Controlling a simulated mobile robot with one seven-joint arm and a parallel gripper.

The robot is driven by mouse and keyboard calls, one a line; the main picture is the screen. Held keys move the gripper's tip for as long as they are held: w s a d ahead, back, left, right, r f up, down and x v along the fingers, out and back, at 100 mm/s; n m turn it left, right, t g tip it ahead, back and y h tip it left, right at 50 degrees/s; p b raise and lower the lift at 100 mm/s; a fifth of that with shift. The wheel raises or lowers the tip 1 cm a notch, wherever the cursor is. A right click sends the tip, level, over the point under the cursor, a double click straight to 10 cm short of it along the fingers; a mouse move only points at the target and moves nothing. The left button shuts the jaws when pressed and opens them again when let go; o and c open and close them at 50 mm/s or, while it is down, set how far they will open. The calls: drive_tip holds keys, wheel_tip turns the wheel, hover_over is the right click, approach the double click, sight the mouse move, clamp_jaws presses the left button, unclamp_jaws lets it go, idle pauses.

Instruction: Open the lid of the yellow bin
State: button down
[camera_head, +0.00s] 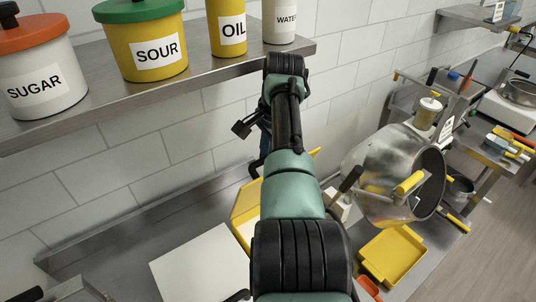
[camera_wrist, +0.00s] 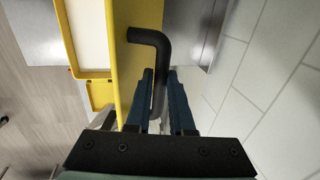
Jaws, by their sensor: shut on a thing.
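In the wrist view, my gripper (camera_wrist: 160,74) has its two blue fingers closed around the black bent handle (camera_wrist: 150,38). The handle joins the yellow lid (camera_wrist: 125,62), a flat panel seen nearly edge-on. A yellow rim around a pale area (camera_wrist: 88,74) lies left of the lid, likely the bin. In the head view, part of the yellow lid or bin (camera_head: 246,208) shows beside my arm, looking tilted up from the counter.
A shelf (camera_head: 150,97) with labelled SUGAR (camera_head: 40,95), SOUR (camera_head: 155,60), OIL (camera_head: 228,30) and WATER (camera_head: 283,22) containers is above left. A white board (camera_head: 200,265) lies on the counter. A metal drum (camera_head: 385,175) and yellow tray (camera_head: 390,257) stand right. The tiled wall is close.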

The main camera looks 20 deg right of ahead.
drive_tip(key=shift+s+a+f, duration=0.15)
drive_tip(key=shift+s+f, duration=0.1)
drive_tip(key=shift+f, duration=0.25)
drive_tip(key=c, duration=1.2)
unclamp_jaws()
drive_tip(key=o, duration=0.4)
drive_tip(key=shift+w, duration=0.4)
drive_tip(key=b+v, duration=0.4)
drive_tip(key=v, duration=0.9)
drive_tip(key=shift+r, duration=0.1)
